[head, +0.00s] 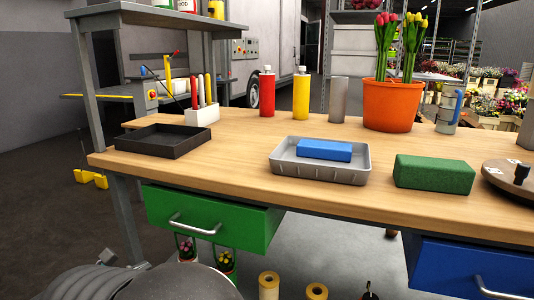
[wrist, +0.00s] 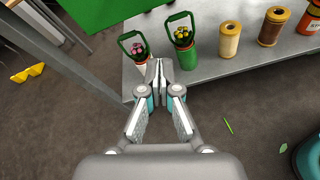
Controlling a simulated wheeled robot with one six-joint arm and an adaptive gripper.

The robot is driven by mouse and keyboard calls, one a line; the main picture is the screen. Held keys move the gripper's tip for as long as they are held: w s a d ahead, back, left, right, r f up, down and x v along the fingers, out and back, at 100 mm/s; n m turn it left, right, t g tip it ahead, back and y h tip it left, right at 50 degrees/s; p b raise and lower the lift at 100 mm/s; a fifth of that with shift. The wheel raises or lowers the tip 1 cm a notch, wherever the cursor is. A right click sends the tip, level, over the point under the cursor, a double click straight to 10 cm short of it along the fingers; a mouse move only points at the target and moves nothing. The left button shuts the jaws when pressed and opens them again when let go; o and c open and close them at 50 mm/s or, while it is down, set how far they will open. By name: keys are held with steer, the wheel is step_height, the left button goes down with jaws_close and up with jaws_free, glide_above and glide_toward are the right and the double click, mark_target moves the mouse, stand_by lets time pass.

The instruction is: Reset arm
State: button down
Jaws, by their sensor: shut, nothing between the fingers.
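My gripper (wrist: 160,72) is shut and empty in the wrist view, its fingertips together at the edge of the grey lower shelf (wrist: 210,72). Just beyond the tips stand two green-handled holders: a white and red one with pink flowers (wrist: 138,50) and a green one with yellow flowers (wrist: 184,50). Whether the tips touch the holders I cannot tell. My arm shows at the bottom left in the head view; the fingers are hidden there. Red and yellow tulip bunches (head: 398,45) stand in an orange pot (head: 390,106) on the workbench.
The workbench (head: 250,180) carries a black tray (head: 165,150), a grey tray (head: 347,176) with a blue block (head: 324,150), and a green block (head: 434,174). A green drawer (head: 205,222) hangs above the lower shelf. Spools (wrist: 229,40) stand right of the holders.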

steer(key=s+d+f+m+g+y, duration=0.1)
steer(key=s+d+m+g, duration=0.15)
steer(key=d+m, duration=0.4)
steer(key=s+d+f+m+g+p, duration=0.1)
steer(key=s+d+m+g, duration=0.2)
steer(key=d, duration=0.6)
steer(key=s+d+f+m+g+y, duration=0.1)
steer(key=s+d+m+g, duration=0.1)
steer(key=d+m+g, duration=0.4)
steer(key=s+d+r+m+t+y+p, duration=0.1)
steer(key=s+d+r+m, duration=0.2)
steer(key=d, duration=0.5)
steer(key=s+d+r+m+t+y, duration=0.1)
steer(key=s+d+r+m, duration=0.2)
steer(key=d, duration=0.5)
steer(key=s+d+r+m+t+y+p, duration=0.1)
steer(key=s+d+r+m, duration=0.2)
steer(key=d+m, duration=0.4)
steer(key=shift+s+d+r+p, duration=0.2)
steer(key=shift+d+r+p, duration=0.15)
steer(key=shift+d+r, duration=0.35)
